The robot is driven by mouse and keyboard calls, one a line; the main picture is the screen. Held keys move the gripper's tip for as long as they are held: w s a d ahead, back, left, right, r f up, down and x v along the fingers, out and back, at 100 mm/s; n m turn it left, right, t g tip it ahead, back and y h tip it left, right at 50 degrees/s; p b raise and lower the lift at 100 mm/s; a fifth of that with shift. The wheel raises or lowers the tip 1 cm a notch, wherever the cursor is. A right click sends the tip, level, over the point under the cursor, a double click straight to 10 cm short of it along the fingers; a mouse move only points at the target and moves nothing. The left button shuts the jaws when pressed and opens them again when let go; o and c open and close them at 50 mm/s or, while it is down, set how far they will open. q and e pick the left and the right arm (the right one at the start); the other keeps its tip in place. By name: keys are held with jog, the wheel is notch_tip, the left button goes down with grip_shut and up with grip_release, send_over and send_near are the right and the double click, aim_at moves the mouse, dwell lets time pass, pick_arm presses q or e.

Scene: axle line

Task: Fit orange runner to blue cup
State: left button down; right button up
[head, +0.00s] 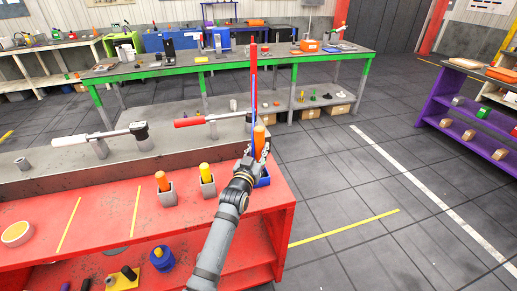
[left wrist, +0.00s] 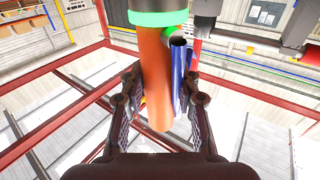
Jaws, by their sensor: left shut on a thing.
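My left gripper (head: 252,158) is shut on the orange runner (head: 260,136) above the right end of the red bench. The runner stands roughly upright, its top showing above the fingers. In the left wrist view the runner (left wrist: 156,70) lies between the two fingers (left wrist: 160,95), with a green band at its far end. The blue cup (head: 264,178) is on the bench top just beyond and right of my wrist, partly hidden by it. The runner appears above the cup; I cannot tell the gap between them. My right gripper is not in view.
An orange peg (head: 162,181) and a yellow peg (head: 205,172) stand in grey cups on the red bench (head: 110,205). A tape roll (head: 17,233) lies at left. A thin red and blue upright (head: 253,90) rises behind the gripper.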

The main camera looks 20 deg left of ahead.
pick_arm(q)
jog(key=c, duration=0.9)
grip_release()
jog(key=shift+f, duration=0.25)
jog(key=s, duration=1.2)
jog(key=shift+f, duration=0.15)
